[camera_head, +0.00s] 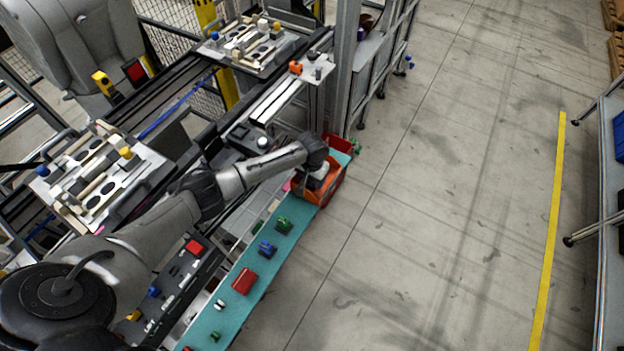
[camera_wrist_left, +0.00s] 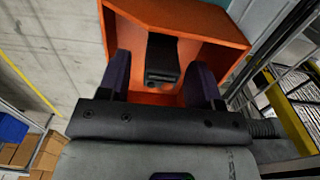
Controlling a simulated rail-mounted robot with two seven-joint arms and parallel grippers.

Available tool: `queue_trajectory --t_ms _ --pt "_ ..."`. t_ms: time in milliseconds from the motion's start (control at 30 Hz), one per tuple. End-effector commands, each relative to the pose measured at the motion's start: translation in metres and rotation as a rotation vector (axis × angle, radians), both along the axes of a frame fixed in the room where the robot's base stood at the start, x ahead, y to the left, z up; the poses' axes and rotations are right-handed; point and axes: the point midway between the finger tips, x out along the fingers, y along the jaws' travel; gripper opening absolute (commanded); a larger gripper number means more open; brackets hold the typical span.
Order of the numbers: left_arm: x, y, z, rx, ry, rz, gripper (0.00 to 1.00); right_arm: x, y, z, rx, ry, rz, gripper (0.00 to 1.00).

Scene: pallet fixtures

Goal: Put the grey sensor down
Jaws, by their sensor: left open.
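The grey sensor (camera_wrist_left: 163,60) shows in the left wrist view as a dark grey block inside the orange bin (camera_wrist_left: 205,24). My left gripper (camera_wrist_left: 161,68) is open, with one dark finger on each side of the sensor. A contact between fingers and sensor cannot be made out. In the head view the left gripper (camera_head: 317,179) reaches down into the orange bin (camera_head: 327,192) at the far end of the teal shelf. The sensor cannot be made out there. My right gripper is not in view.
The teal shelf (camera_head: 228,306) holds a green part (camera_head: 284,225), a blue part (camera_head: 266,249) and a red block (camera_head: 244,281). A red bin (camera_head: 340,143) stands behind the orange one. Pallet fixtures (camera_head: 100,180) stand left.

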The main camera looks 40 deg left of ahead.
Motion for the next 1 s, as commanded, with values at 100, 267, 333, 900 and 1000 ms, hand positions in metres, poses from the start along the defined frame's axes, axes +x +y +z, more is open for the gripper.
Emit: queue_trajectory --t_ms 100,267,333,900,1000 --pt "0.000 0.001 0.027 0.001 -0.003 0.000 0.59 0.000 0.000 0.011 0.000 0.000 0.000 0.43" --pt "0.000 0.001 0.057 0.001 -0.003 -0.001 0.59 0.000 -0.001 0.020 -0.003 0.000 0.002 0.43" --pt "0.000 0.001 0.068 0.000 -0.002 0.000 0.59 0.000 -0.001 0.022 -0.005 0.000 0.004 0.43" --pt "-0.001 -0.001 0.106 0.000 0.001 -0.004 0.59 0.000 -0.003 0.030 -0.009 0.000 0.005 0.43" --pt "-0.011 -0.016 0.096 -0.006 -0.001 -0.044 0.59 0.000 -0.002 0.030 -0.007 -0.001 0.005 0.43"
